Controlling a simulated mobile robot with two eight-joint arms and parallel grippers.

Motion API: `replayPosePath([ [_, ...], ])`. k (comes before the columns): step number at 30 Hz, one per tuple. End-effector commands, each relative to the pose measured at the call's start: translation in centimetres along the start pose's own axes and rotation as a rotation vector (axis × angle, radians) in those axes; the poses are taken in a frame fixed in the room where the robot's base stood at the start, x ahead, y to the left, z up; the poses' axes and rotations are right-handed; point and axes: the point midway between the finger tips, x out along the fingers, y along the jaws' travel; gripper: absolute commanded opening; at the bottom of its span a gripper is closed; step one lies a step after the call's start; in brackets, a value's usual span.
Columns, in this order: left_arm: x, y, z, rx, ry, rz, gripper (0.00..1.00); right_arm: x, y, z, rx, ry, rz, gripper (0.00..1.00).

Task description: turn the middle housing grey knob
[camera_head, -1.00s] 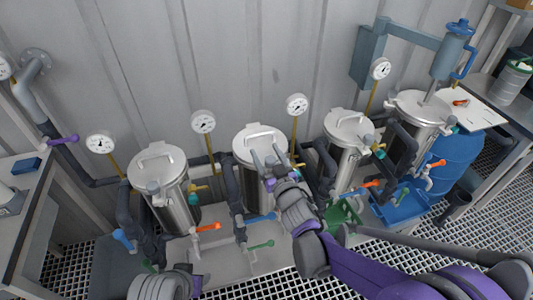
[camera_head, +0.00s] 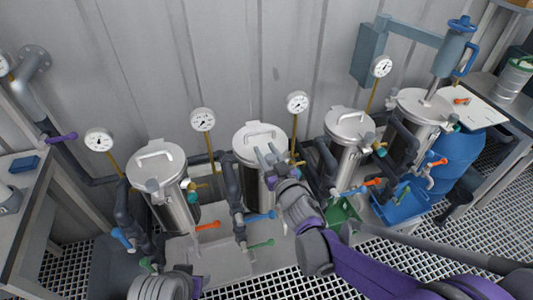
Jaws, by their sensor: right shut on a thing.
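The middle housing (camera_head: 250,137) is an upright steel cylinder with a handled lid, between the left housing (camera_head: 155,160) and another to its right. My right gripper (camera_head: 269,155) is at the front of its lid rim, fingers pointing up and away from me. It is shut on the grey knob there, which the fingers and wrist mostly hide.
Dial gauges (camera_head: 203,120) on yellow stems stand behind the housings. Dark pipes and coloured valve handles, such as an orange one (camera_head: 208,225) and a blue one (camera_head: 262,215), crowd close around my right wrist. A green crate (camera_head: 343,213) and blue barrel (camera_head: 456,165) are to the right.

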Motion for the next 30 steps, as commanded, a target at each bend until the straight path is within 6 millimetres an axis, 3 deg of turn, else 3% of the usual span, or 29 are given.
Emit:
replayPosePath([
  [15,4.5,0.0,2.7,0.000,-0.017,0.000,0.50,-0.1,-0.4,0.4,0.000,-0.002,-0.184,0.00],
  [30,6.3,0.0,3.5,0.000,-0.023,0.000,0.50,-0.3,-1.3,0.2,0.000,-0.002,-0.451,0.00],
])
